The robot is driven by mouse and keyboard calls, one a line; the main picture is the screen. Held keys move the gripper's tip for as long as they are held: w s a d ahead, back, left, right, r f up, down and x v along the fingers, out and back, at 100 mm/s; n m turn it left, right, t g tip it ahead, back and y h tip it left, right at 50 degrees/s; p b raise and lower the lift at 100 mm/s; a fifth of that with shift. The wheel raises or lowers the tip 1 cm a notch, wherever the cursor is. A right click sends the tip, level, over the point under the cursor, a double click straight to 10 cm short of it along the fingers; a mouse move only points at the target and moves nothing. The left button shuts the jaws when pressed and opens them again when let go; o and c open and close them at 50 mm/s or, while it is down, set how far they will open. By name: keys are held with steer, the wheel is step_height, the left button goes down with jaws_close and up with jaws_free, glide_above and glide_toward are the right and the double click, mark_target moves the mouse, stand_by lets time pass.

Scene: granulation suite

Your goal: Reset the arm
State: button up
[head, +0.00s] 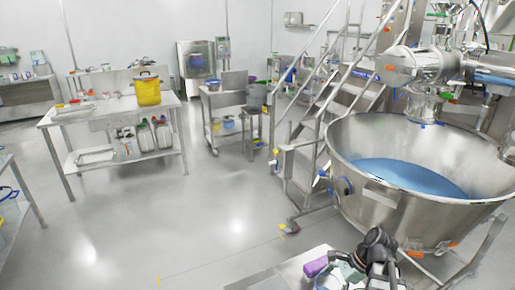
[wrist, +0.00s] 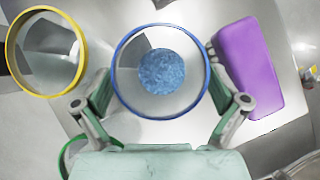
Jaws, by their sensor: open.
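My gripper (wrist: 160,98) is open in the wrist view, with one green finger on each side of a clear round container with a blue rim (wrist: 203,72). Blue granular material lies in the middle of that container. I cannot tell whether the fingers touch its wall. In the head view my gripper (head: 345,272) is low at the bottom edge, over a metal table, beside a purple block (head: 316,267). My dark arm links hide part of the spot there, and the blue-rimmed container is not clear in that view.
In the wrist view a yellow-rimmed container (wrist: 80,50) stands left, the purple block right, and a green ring (wrist: 66,155) lower left. In the head view a large steel bowl (head: 350,150) with blue material and metal stairs (head: 335,100) stand right. The middle floor is clear.

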step_height(320, 180, up, 20)
steer(key=r+p, duration=0.1)
steer(key=p, duration=0.4)
steer(key=w+d+f+m+t+h, duration=0.1)
steer(key=w+f+m+t, duration=0.1)
steer(key=w+m, duration=0.2)
steer(key=w+d+f+m+t+h, duration=0.1)
steer(key=w+f+m+t, duration=0.2)
steer(key=w, duration=0.7)
steer(key=shift+w+d+m, duration=0.25)
steer(key=shift+d+m, duration=0.1)
steer(key=shift+m, duration=0.75)
steer(key=shift+d+f, duration=0.1)
